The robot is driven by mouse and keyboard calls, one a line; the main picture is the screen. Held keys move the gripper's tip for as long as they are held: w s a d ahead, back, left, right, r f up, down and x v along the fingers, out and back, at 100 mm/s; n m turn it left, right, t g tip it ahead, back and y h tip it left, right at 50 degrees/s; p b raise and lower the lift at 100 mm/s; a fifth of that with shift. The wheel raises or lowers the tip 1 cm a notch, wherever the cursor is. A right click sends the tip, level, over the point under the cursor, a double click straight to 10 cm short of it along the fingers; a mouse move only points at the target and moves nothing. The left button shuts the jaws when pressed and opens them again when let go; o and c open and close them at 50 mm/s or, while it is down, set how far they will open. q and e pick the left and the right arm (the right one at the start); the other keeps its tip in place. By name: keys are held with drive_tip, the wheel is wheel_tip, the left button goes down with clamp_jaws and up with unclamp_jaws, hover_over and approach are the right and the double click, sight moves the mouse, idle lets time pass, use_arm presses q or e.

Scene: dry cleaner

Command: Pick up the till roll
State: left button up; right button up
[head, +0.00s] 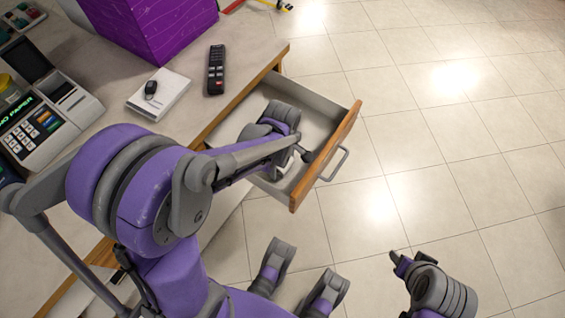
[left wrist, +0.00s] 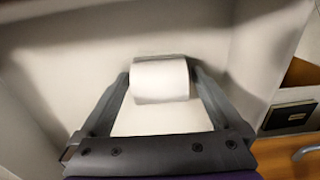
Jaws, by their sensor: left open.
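In the left wrist view my left gripper (left wrist: 160,88) is open, with one finger on each side of the roll. A narrow gap seems to show at each side, though contact is hard to judge.
The drawer's wooden front and metal handle (head: 334,165) face the open tiled floor (head: 430,130).

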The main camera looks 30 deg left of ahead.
use_arm(q)
drive_tip(key=shift+r, duration=0.1)
drive_tip(key=c, duration=1.4)
